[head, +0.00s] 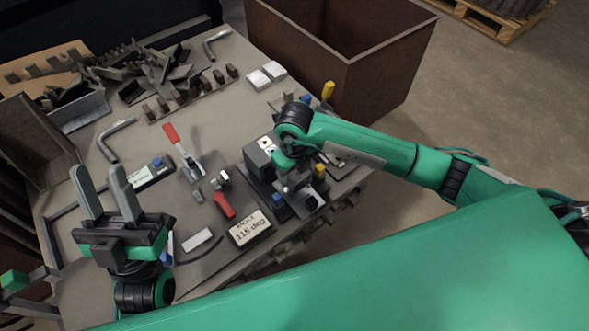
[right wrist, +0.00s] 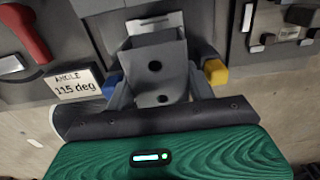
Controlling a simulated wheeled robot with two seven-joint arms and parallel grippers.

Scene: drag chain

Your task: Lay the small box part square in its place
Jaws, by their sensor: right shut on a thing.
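The small box part (right wrist: 155,62) is a grey open-topped piece with two dark holes in its face, in the middle of the right wrist view. My right gripper (right wrist: 158,85) is shut on it, with one finger on each side. It hangs over or sits at a dark fixture (head: 258,165) on the bench; I cannot tell whether it touches. In the head view my right gripper (head: 298,180) and arm hide most of the part. My left gripper (head: 99,172) is open and empty, fingers pointing up, above the bench's left front.
A card reading 115 deg (head: 250,229) lies beside a red-handled clamp (head: 223,205). Another red toggle clamp (head: 180,143) stands further left. Yellow (right wrist: 215,71) and blue (right wrist: 109,86) pieces flank the part. A rusty bin (head: 345,50) stands behind; scrap metal (head: 160,70) lies at back left.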

